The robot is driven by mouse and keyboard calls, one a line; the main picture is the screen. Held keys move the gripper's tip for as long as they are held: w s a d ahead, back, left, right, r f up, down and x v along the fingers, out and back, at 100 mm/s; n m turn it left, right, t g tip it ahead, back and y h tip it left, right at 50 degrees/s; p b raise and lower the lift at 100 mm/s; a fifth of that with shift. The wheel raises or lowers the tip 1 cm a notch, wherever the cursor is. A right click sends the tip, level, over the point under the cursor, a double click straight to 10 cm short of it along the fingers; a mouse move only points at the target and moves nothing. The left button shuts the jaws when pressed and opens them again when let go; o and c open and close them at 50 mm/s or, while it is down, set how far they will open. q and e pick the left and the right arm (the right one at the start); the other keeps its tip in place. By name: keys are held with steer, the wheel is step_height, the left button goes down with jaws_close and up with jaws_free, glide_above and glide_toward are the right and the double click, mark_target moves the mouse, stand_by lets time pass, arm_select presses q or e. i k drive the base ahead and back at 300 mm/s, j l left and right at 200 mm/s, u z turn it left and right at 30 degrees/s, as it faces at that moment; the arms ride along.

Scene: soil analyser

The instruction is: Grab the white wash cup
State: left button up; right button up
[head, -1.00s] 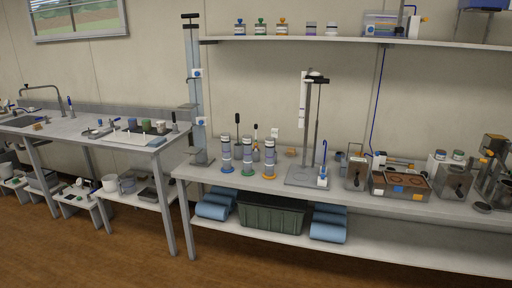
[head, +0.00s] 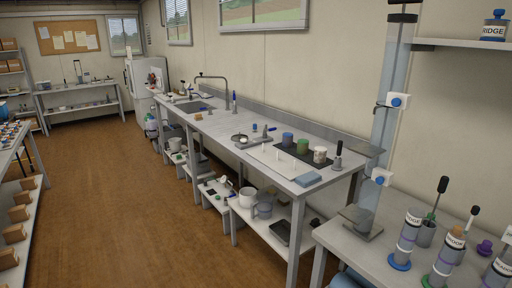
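A small white cup (head: 320,155) stands at the right end of a dark mat (head: 300,151) on the sink bench. A green cup (head: 303,146) and a blue cup (head: 288,139) stand beside it in a row to the left. The white cup looks upright, and its contents are too small to tell. Neither of my grippers is in the head view.
The sink bench (head: 240,128) also holds a white tray or board (head: 275,163), a blue-grey block (head: 307,179) and a tall faucet (head: 213,78). A white bucket (head: 247,197) sits on its lower shelf. The wooden floor (head: 160,220) to the left is open.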

mark_target(320, 154)
steer(key=i+u, duration=0.5)
steer(key=i, duration=0.85)
steer(key=i+l+z, duration=0.15)
steer(key=i+z, duration=0.2)
steer(key=i, duration=0.15)
steer(key=i+z, duration=0.4)
steer(key=i+j+z, duration=0.15)
steer(key=i+z, duration=0.2)
steer(key=i, duration=0.2)
